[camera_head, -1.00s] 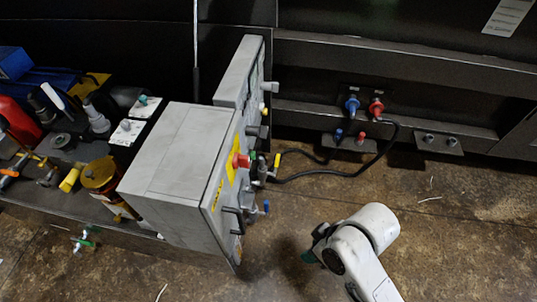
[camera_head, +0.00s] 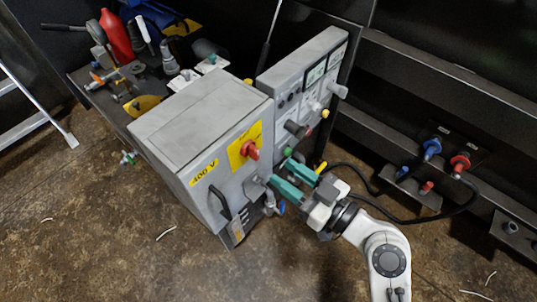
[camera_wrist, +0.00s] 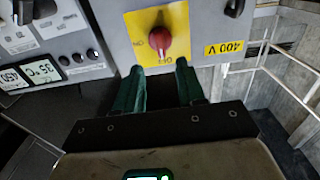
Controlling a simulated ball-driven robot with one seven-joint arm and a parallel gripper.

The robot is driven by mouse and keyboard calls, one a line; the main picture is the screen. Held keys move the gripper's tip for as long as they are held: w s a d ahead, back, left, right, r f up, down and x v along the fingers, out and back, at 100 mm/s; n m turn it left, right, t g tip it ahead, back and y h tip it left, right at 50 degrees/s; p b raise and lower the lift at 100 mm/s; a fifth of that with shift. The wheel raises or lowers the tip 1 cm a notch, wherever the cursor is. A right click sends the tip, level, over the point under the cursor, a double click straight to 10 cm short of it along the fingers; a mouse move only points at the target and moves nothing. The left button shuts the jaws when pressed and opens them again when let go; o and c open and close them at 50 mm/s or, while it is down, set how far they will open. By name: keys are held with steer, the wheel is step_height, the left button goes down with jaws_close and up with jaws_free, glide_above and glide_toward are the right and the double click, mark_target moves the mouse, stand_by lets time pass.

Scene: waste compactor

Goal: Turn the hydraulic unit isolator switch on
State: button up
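The isolator switch is a red rotary knob (camera_head: 250,149) on a yellow plate (camera_head: 238,156) on the front of a grey cabinet (camera_head: 196,117). In the wrist view the knob (camera_wrist: 160,40) is upright in the picture, with its lower end near the lettering that looks like OFF. My gripper (camera_head: 279,173) is open, its two green fingers apart and empty, in front of the cabinet and slightly right of and below the knob. In the wrist view the fingertips (camera_wrist: 159,67) point toward the knob, which lies beyond and between them, apparently untouched.
A second grey panel (camera_head: 305,80) with displays and knobs stands right of the cabinet. A black handle (camera_head: 221,204) and a blue-handled valve (camera_head: 281,207) sit low on the unit. Black hoses (camera_head: 400,217) run to blue and red couplings (camera_head: 460,163). Open floor lies in front.

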mark_target(258, 155)
steer(key=x, duration=0.7)
steer(key=shift+a+p, duration=0.1)
steer(key=shift+p, duration=0.2)
steer(key=shift+c, duration=0.2)
jaws_close()
